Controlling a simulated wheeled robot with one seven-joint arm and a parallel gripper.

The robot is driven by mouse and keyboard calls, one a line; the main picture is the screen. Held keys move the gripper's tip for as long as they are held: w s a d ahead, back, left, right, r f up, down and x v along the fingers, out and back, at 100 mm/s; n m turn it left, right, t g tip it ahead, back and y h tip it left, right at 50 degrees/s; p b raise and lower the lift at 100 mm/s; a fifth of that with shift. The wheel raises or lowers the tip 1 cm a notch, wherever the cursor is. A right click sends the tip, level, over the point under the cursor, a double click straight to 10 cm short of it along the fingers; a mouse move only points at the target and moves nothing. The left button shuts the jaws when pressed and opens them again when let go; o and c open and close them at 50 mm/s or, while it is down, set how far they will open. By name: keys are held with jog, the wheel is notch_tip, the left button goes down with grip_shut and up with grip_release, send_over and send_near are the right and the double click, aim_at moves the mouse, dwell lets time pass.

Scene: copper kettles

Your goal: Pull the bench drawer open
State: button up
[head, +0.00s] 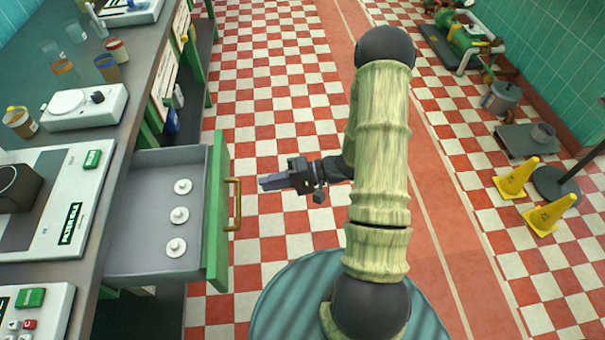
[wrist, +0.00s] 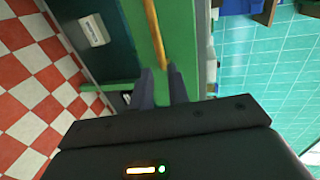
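The bench drawer (head: 125,262) stands pulled out from the bench, with its grey inside showing. Its green front (head: 217,215) carries an upright-looking brass handle (head: 237,204). My gripper (head: 262,183) is to the right of the handle, with its fingers pointing at the drawer front and a gap between them and the handle. In the wrist view, the two dark fingers of my gripper (wrist: 162,73) are apart and empty. The brass handle (wrist: 155,32) lies ahead of them against the green front.
Three white knobbed pieces (head: 177,215) lie in the drawer. The bench top (head: 110,160) holds a white scale (head: 85,107), jars and machines. Checkered floor is clear beyond my gripper.

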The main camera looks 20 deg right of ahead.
jog(key=v, duration=0.8)
jog(key=shift+d, duration=0.2)
jog(key=w+d+r+n+t+h, duration=0.25)
jog(key=w+r+t+h, duration=0.2)
jog(key=w+h, duration=0.7)
jog(key=s+a+r+g+h, duration=0.2)
jog(key=s+a+r+g, duration=0.1)
jog(key=s, duration=0.6)
jog(key=s+a+r+g+h, duration=0.2)
jog(key=s+a+r+g, duration=0.15)
jog(key=s, duration=0.55)
notch_tip(320, 180, up, 16)
jog(key=p, duration=1.5)
jog(key=shift+w+d+f+t+p, duration=0.15)
jog(key=shift+d+t+p, duration=0.25)
jog(key=shift+d, duration=0.1)
